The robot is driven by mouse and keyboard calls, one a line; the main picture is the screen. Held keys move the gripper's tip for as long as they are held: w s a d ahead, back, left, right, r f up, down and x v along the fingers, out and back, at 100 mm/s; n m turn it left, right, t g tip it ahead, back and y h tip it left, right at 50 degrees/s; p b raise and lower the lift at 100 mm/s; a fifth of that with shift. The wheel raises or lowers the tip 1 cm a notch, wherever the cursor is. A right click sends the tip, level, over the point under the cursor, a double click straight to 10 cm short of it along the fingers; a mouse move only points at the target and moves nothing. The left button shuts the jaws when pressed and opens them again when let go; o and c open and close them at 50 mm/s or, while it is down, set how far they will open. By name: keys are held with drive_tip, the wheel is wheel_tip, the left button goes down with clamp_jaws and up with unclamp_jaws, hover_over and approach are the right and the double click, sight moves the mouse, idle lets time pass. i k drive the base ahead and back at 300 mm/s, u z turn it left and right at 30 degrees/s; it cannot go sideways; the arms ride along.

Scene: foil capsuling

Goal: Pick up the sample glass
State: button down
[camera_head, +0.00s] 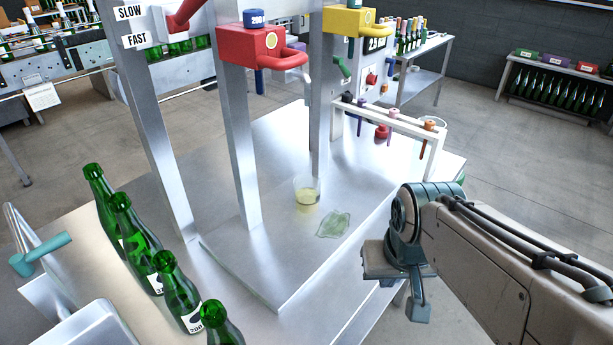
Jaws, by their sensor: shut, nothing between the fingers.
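The sample glass (307,194) is a small clear cup with pale yellow liquid in it. It stands upright on the metal table (285,255), near the foot of the rear post. A crumpled green translucent piece (333,224) lies flat just in front and to the right of it. My gripper (393,292) is to the right of the glass, past the table's right-hand edge and clearly apart from it. Its fingers are shut and empty, and are partly hidden by my wrist.
Several green bottles (135,240) stand along the left. Upright metal posts (238,140) carry a red unit (250,47) and a yellow unit (355,20) above the table. A white rack (398,125) with hanging coloured tools stands behind, right of the glass. The table front is clear.

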sight(306, 201)
drive_tip(key=z, duration=1.35)
drive_tip(key=i, duration=0.6)
drive_tip(key=u, duration=2.35)
